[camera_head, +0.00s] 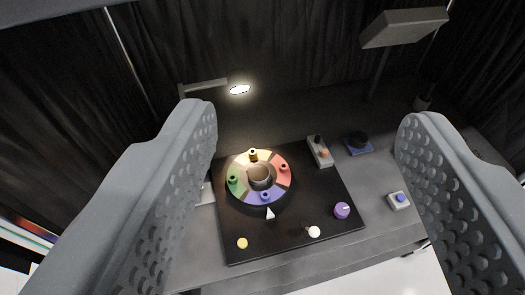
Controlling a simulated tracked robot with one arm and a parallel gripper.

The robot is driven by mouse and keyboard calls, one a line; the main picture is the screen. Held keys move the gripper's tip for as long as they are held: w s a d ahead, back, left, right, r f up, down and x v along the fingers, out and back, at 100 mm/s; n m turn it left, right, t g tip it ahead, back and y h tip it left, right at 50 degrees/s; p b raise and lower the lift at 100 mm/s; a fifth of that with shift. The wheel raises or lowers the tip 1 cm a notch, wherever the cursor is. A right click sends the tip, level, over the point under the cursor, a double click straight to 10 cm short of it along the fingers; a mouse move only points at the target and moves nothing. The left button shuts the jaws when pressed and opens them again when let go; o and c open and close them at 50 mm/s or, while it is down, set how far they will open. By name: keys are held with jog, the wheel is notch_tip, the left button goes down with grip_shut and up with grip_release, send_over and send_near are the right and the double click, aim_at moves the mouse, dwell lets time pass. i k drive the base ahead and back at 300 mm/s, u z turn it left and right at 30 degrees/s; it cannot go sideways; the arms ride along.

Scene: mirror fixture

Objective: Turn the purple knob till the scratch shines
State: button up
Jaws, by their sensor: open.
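The purple knob (342,210) sits near the right front corner of a black board (290,231) on a grey table. A pale mark shows on the knob's top. My gripper (307,165) is open and empty. Its two grey fingers frame the board from left and right, and the knob lies between them in the picture, farther off and not touched. A colour ring (238,188) with yellow, red, blue and green parts and small pegs lies on the board around a round cup-like centre (260,174). I cannot make out a scratch.
A lit lamp (240,89) hangs behind the ring. A white ball-topped piece (314,231) is left of the purple knob.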

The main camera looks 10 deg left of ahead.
aim_at(341, 211)
jog(key=z, duration=0.55)
jog(key=k, duration=1)
jog(key=u, duration=0.65)
jog(key=i, duration=1)
jog(key=z, duration=0.05)
